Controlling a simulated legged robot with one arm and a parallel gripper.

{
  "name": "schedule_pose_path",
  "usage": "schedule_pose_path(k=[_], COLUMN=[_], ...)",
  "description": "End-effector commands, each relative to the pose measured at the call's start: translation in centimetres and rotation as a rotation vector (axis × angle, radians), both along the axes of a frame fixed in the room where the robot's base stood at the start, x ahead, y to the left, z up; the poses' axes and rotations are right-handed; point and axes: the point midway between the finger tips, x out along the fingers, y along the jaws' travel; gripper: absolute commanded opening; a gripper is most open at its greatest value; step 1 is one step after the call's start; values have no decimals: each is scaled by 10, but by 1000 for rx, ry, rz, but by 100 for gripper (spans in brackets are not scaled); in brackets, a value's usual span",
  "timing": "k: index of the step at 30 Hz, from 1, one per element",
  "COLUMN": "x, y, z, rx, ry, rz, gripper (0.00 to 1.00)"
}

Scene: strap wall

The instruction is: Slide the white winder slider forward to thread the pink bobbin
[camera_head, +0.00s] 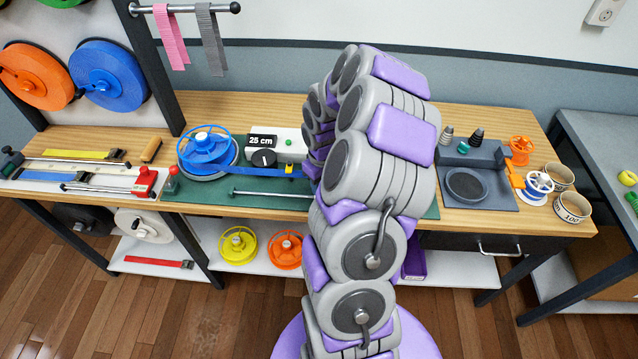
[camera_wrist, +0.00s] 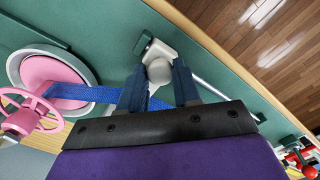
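In the wrist view, the white winder slider (camera_wrist: 160,47) is a pale block with a round knob on the green mat. My gripper (camera_wrist: 160,78) has its two dark blue fingers on either side of the knob. The knob about fills the gap, but I cannot tell whether both fingers press on it. The pink bobbin (camera_wrist: 18,122) is at the left edge, near a pink disc (camera_wrist: 50,72) in a grey ring. A blue strap (camera_wrist: 95,94) runs from there under the fingers. In the head view my arm hides the gripper, the slider and the pink bobbin.
The wooden bench (camera_head: 470,212) carries a blue reel (camera_head: 205,150) and a 25 cm display box (camera_head: 263,141) left of my arm. A grey fixture (camera_head: 467,185), an orange spool (camera_head: 520,149) and strap rolls (camera_head: 572,207) stand right. A thin rod (camera_head: 271,194) lies along the mat.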

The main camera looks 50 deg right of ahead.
Motion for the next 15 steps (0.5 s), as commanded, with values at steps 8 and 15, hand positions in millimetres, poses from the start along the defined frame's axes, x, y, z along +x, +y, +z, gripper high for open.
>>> schedule_pose_path(k=[8,15], x=[0,1], y=[-1,1], z=[0,1], rx=[-2,-3], ry=[2,1], rz=[0,0], gripper=[57,57])
